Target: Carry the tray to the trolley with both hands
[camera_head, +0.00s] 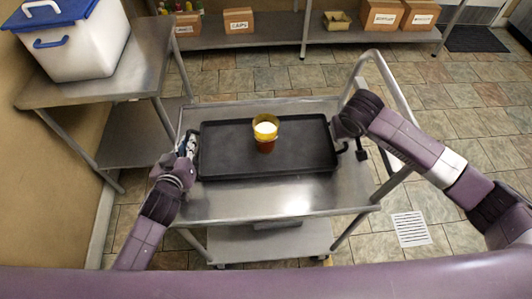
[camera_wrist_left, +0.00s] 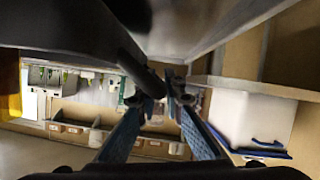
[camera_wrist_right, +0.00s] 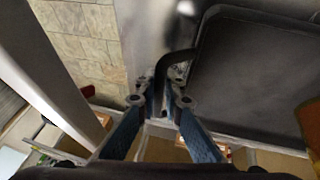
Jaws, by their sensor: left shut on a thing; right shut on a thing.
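The black tray (camera_head: 225,150) is level over the top of the steel trolley (camera_head: 285,198); I cannot tell whether it rests on it or hangs just above. An amber cup (camera_head: 265,145) with a yellow rim and white content stands upright near the tray's middle. My left gripper (camera_head: 187,148) is shut on the tray's left handle; the left wrist view shows its fingers (camera_wrist_left: 167,88) closed on a dark bar. My right gripper (camera_head: 348,143) is shut on the right handle; the right wrist view shows its fingers (camera_wrist_right: 165,90) on the handle beside the tray (camera_wrist_right: 255,85).
The trolley's push handle (camera_head: 398,98) rises on the right, close to my right arm. A steel table (camera_head: 135,60) with a white, blue-lidded box (camera_head: 85,45) stands at the left. A back shelf (camera_head: 275,35) holds cardboard boxes.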

